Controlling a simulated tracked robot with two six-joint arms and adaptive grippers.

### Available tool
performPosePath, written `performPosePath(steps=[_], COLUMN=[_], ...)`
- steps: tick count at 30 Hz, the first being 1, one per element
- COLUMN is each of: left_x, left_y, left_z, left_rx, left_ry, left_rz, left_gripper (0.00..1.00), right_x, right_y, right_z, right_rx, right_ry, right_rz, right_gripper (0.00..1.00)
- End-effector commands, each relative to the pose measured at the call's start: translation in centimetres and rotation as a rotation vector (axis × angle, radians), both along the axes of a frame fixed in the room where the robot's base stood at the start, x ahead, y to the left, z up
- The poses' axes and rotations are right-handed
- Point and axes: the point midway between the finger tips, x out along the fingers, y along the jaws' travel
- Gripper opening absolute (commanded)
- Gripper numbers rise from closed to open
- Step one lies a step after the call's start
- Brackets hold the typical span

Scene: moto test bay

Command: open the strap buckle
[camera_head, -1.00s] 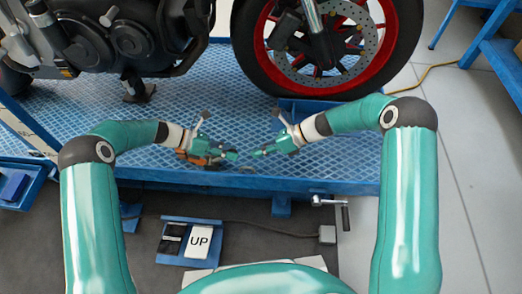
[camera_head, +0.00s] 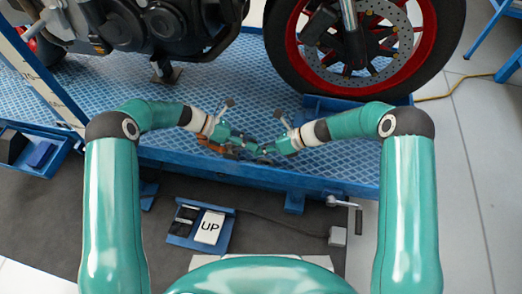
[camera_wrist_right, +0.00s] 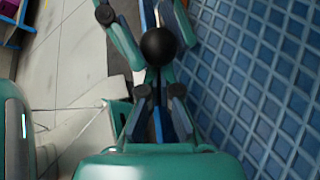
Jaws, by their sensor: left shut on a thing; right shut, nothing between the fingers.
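An orange strap (camera_head: 236,153) lies low at the near edge of the blue platform, partly hidden by my left gripper. My left gripper (camera_head: 252,148) reaches in from the left and is shut on the strap. The buckle is too small and too covered to make out. My right gripper (camera_head: 267,152) reaches in from the right, shut and empty, its tips very close to the left gripper's tips; I cannot tell if they touch. In the right wrist view, the right gripper's fingers (camera_wrist_right: 159,128) point toward a black ball-shaped thing (camera_wrist_right: 158,45).
The blue platform (camera_head: 230,100) bears a motorcycle with a red-rimmed front wheel (camera_head: 365,40) close behind the grippers. A pedal marked UP (camera_head: 209,227) lies on the floor in front. A crank handle (camera_head: 346,203) sticks out of the platform's near side.

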Motion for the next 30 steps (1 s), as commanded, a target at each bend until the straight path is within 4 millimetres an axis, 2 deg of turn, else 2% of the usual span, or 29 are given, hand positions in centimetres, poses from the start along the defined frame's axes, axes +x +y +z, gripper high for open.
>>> performPosePath(steps=[1,7,8,9,10,30], left_x=[-0.24,-0.27,-0.28,-0.29,-0.3,0.02], left_y=[0.03,-0.08,-0.1,-0.12,-0.14,-0.04], left_z=[-0.41,-0.53,-0.55,-0.57,-0.58,-0.13], left_rx=[0.007,0.008,0.009,0.009,0.009,0.004], left_ry=[0.004,0.004,0.004,0.005,0.005,-0.001], left_rz=[-0.005,-0.004,-0.005,-0.004,-0.004,0.001], left_gripper=[0.0,0.0,0.35,0.42,0.45,0.45], right_x=[0.5,0.69,0.72,0.75,0.76,0.31], right_y=[0.37,0.47,0.48,0.48,0.49,0.44], right_z=[1.04,1.43,1.46,1.51,1.53,0.96], right_rx=[0.011,0.016,0.016,0.016,0.016,0.012], right_ry=[-0.01,-0.014,-0.014,-0.015,-0.016,-0.005], right_rz=[-0.001,-0.002,-0.002,-0.002,-0.001,0.003], right_gripper=[0.0,0.0,0.0,0.0,0.0,0.0])
